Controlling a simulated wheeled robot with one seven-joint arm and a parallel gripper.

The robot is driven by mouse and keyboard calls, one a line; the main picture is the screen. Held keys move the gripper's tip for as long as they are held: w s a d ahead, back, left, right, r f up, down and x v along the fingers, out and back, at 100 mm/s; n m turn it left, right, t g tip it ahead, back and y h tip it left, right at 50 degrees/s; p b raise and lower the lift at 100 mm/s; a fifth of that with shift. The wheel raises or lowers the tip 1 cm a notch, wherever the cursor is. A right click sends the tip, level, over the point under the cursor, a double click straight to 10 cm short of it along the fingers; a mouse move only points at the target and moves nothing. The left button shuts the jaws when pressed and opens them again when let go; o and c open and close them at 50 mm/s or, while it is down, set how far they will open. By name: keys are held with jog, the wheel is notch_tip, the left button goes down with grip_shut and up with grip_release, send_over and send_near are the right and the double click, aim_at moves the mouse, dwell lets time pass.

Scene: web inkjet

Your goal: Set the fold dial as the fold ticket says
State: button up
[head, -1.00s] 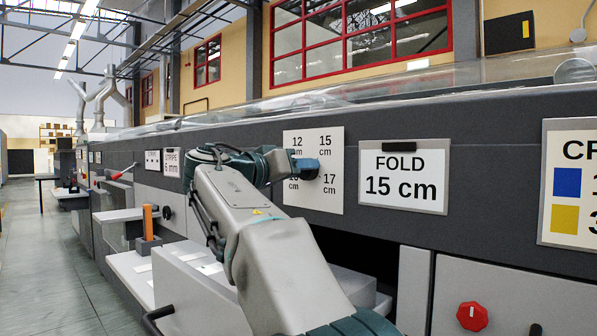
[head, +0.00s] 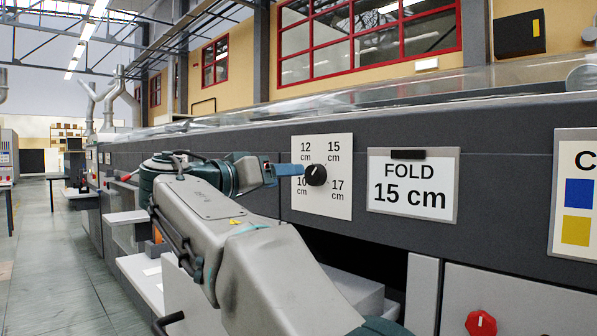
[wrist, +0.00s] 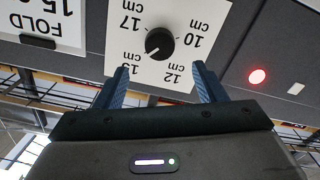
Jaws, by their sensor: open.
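The fold dial (head: 316,175) is a black round knob on a white plate (head: 340,208) marked 10, 12, 15 and 17 cm. In the wrist view the dial (wrist: 159,43) appears upside down, and its white pointer mark points toward the 15 cm label. The fold ticket (head: 412,188), right of the plate, reads "FOLD 15 cm"; part of it shows in the wrist view (wrist: 45,22). My gripper (head: 296,170) is just left of the dial in the head view. In the wrist view its blue fingers (wrist: 161,70) are spread, with nothing between them, short of the dial.
A red knob (head: 481,323) is on the lower light panel at the right. A sign with blue and yellow squares (head: 577,210) hangs at the far right. Light shelves (head: 140,270) jut from the machine at left. The floor aisle (head: 45,260) on the left is open.

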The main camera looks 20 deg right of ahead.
jog(key=p+v, duration=0.1)
jog(key=v, duration=0.5)
jog(key=shift+d, duration=0.1)
jog(key=s+d+f+n+g+y+p, duration=0.15)
jog(key=s+n+y+p, duration=0.3)
jog(key=p, duration=0.55)
jog(key=s+d+f+n+g+y+p, duration=0.1)
jog(key=s+d+f+n+y+p, duration=0.25)
jog(key=p, duration=0.65)
jog(key=s+a+n+y+p, duration=0.1)
jog(key=s+a+y+p, duration=0.2)
jog(key=s+p, duration=0.3)
jog(key=s+a+f+y+p, duration=0.1)
jog(key=s+a+y+p, duration=0.3)
jog(key=p, duration=0.6)
jog(key=shift+s+f+n+g+y+p, duration=0.3)
jog(key=shift+s+n+g+y, duration=0.15)
jog(key=shift+s+y, duration=0.65)
